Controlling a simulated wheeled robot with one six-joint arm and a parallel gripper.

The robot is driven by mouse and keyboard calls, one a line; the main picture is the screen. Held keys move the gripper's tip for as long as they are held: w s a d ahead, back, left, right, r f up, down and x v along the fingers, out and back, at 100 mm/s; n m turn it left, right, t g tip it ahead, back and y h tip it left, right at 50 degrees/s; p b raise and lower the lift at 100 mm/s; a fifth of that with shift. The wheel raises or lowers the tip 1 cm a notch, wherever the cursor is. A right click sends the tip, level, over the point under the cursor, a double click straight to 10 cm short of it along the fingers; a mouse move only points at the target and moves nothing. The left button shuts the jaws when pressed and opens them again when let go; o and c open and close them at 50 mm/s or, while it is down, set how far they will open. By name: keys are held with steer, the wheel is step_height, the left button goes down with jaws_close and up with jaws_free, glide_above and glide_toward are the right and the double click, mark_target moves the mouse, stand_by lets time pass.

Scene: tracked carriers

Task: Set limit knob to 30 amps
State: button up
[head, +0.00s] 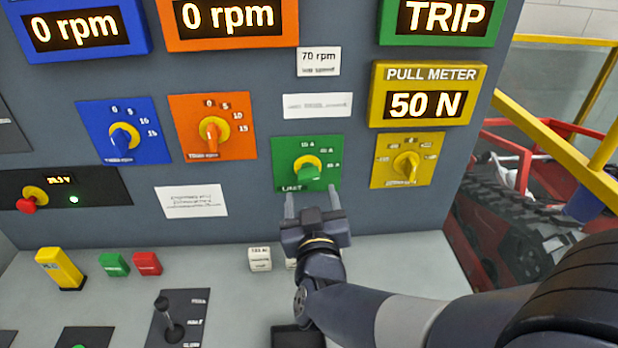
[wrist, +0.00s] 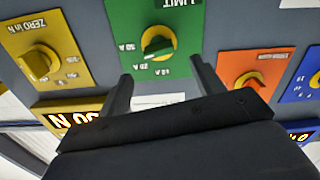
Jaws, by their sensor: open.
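The limit knob (head: 308,172) is a green knob on a yellow ring, on a green plate (head: 282,152) marked with amp values. In the head view its green grip points to the lower right. In the wrist view the limit knob (wrist: 157,46) appears upside down, ahead of the fingers. My gripper (head: 314,200) is open and empty, its two fingers just below the green plate in the head view. In the wrist view my gripper (wrist: 158,75) has its fingers spread on either side of the knob's line, apart from it. The green display (head: 443,17) reads TRIP.
An orange knob (head: 213,130) and a blue knob (head: 123,137) sit to the left. A yellow knob (head: 406,163) sits close on the right under the pull meter (head: 427,93), which reads 50 N. A black lever (head: 168,318) stands on the grey desk below.

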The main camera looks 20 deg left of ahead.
mark_target(309, 178)
steer(key=p+x, duration=0.1)
steer(key=x, duration=0.5)
steer(key=shift+c, duration=0.5)
steer(key=c, duration=0.9)
steer(key=shift+f+m+b, duration=0.2)
steer(key=shift+m+b, duration=0.2)
steer(key=shift+b, duration=0.6)
steer(key=shift+m+b, duration=0.5)
steer(key=shift+b, duration=0.2)
steer(key=shift+r, duration=0.15)
